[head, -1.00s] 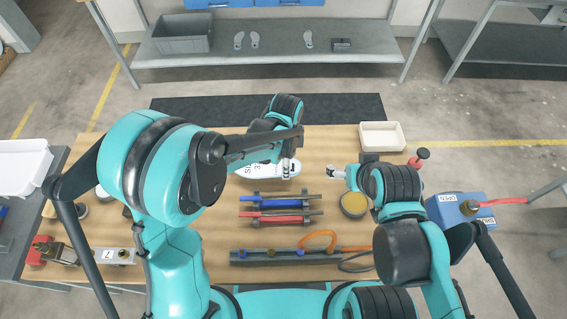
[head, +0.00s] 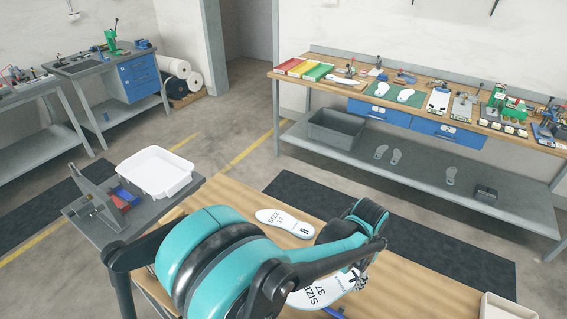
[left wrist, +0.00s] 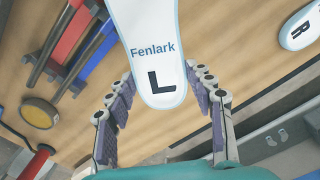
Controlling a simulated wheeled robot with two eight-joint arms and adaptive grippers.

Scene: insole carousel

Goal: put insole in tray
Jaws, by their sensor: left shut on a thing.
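A white insole marked SIZE 37 (head: 318,292) is at my left gripper (head: 358,280) over the wooden table, partly hidden by my arm. In the left wrist view, the insole marked Fenlark L (left wrist: 155,60) lies between the fingers of my left gripper (left wrist: 162,90), which is shut on it. A second insole marked SIZE 37 R (head: 285,222) lies on the table beyond my arm; part of it also shows in the left wrist view (left wrist: 302,27). A white tray (head: 155,173) stands on a grey side table at the left. My right gripper is out of view.
The grey side table (head: 150,222) also carries a grey fixture (head: 97,200) left of the tray. A cream bin (head: 507,306) is at the lower right. A workbench (head: 340,85) stands behind.

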